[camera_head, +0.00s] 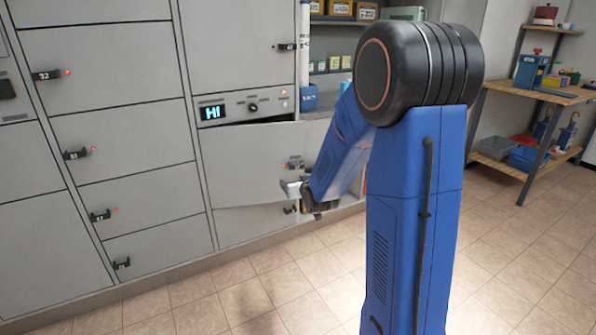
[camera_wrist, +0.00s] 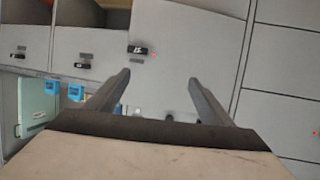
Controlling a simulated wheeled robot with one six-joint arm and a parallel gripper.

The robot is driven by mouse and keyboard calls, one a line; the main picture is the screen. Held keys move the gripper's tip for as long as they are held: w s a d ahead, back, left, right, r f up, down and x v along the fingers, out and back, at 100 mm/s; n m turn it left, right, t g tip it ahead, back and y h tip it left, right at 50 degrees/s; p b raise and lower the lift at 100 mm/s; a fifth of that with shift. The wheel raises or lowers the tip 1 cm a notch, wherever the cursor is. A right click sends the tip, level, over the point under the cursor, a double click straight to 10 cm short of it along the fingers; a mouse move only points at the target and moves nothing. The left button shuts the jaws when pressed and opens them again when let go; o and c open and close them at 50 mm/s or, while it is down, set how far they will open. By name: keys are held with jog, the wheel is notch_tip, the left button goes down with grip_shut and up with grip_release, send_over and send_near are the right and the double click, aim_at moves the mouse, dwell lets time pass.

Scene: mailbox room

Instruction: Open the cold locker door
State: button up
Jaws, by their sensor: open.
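The cold locker door (camera_head: 252,160) is a grey panel in the head view, below a control strip (camera_head: 245,106) with a lit display and a knob. The door looks ajar, with a dark gap along its top edge. Its small dark handle (camera_head: 293,165) with red lights is near the right edge. My gripper (camera_head: 292,188) is just below that handle, by the door's right edge; I cannot tell whether it touches. In the wrist view my gripper (camera_wrist: 158,86) has its two fingers apart with nothing held between them. My forearm hides part of the area right of the door.
Other grey locker doors with dark handles, such as this one (camera_head: 75,154), fill the left. Shelves with boxes (camera_head: 340,8) stand behind my arm. A wooden rack (camera_head: 540,95) with blue bins is at the right. The tiled floor (camera_head: 270,290) in front is clear.

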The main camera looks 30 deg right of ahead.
aim_at(297, 167)
jog(key=w+d+f+t+h, duration=0.2)
jog(key=w+d+f+t, duration=0.2)
jog(key=w+d+f, duration=0.35)
jog(key=shift+m, duration=0.4)
jog(key=x, duration=0.5)
jog(key=f+x, duration=0.1)
jog(key=x, duration=0.9)
jog(key=shift+w+d+f, duration=0.35)
jog(key=shift+d, duration=0.1)
jog(key=shift+c, duration=0.3)
